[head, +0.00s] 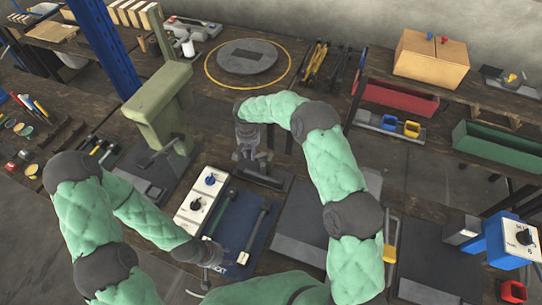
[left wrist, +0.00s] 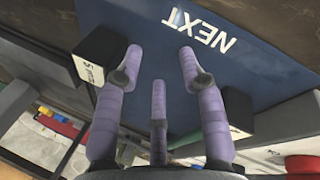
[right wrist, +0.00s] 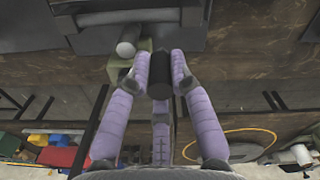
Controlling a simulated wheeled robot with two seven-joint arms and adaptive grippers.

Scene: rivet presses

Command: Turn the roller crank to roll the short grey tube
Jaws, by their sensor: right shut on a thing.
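My right gripper (head: 254,158) is over a small machine with a dark base (head: 268,182), which I take for the roller. In the right wrist view its fingers (right wrist: 160,62) are shut around a black cylindrical handle (right wrist: 160,78). Beside the handle are a pale round end (right wrist: 125,49), a green block (right wrist: 118,68) and a grey cylinder (right wrist: 125,17) lying crosswise. I cannot tell whether any of these is the short grey tube. My left gripper (head: 208,256) is open and empty above the blue NEXT mat (head: 235,232); its fingers (left wrist: 160,58) are spread in the left wrist view.
A green press (head: 160,105) stands left of the roller. A round grey plate (head: 247,57) lies behind. A grey plate (head: 300,220) is on the right, partly behind my right arm.

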